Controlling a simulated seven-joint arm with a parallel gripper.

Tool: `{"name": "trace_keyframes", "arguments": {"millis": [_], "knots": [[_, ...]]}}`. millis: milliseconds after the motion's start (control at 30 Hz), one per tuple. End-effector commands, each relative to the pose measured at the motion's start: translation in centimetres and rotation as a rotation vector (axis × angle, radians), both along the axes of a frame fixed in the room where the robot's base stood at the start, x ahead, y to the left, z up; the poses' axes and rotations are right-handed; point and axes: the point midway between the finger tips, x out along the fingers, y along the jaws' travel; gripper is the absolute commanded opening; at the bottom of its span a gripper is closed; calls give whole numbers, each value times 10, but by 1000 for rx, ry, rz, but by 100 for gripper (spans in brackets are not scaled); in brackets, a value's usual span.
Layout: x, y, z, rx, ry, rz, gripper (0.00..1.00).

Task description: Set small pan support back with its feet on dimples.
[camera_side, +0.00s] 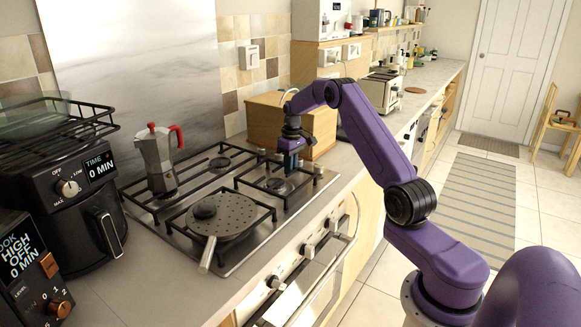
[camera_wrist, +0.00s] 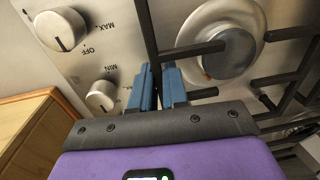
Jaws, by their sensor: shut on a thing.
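The small pan support (camera_side: 252,189) is a black bar frame around the right front burner (camera_side: 276,184) of the steel hob. My gripper (camera_side: 291,158) is above the right side of this support, pointing down. In the wrist view my blue fingers (camera_wrist: 158,82) are shut on a black outer bar of the pan support (camera_wrist: 148,30). The support's prongs reach in over the round burner (camera_wrist: 229,52). The feet and dimples cannot be made out, so I cannot tell whether the feet rest on them.
A perforated pan (camera_side: 226,216) sits on the front left burner, its handle toward the front edge. A moka pot (camera_side: 156,160) stands behind it. A wooden box (camera_side: 268,124) is close behind my gripper. Control knobs (camera_wrist: 60,30) lie beside the support. An air fryer (camera_side: 75,190) stands at the left.

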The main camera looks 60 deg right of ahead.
Motion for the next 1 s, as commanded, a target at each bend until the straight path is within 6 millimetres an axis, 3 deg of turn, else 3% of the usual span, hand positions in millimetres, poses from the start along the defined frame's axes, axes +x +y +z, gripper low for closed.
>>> {"name": "trace_keyframes", "arguments": {"millis": [333, 367, 433, 633, 667, 700, 1000], "knots": [[0, 0, -5, 0, -1, 0, 0], [0, 0, -5, 0, -1, 0, 20], [0, 0, -5, 0, -1, 0, 43], [0, 0, -5, 0, 0, 0, 44], [0, 0, -6, 0, 1, 0, 47], [0, 0, -6, 0, 1, 0, 60], [0, 0, -5, 0, 0, 0, 61]]}}
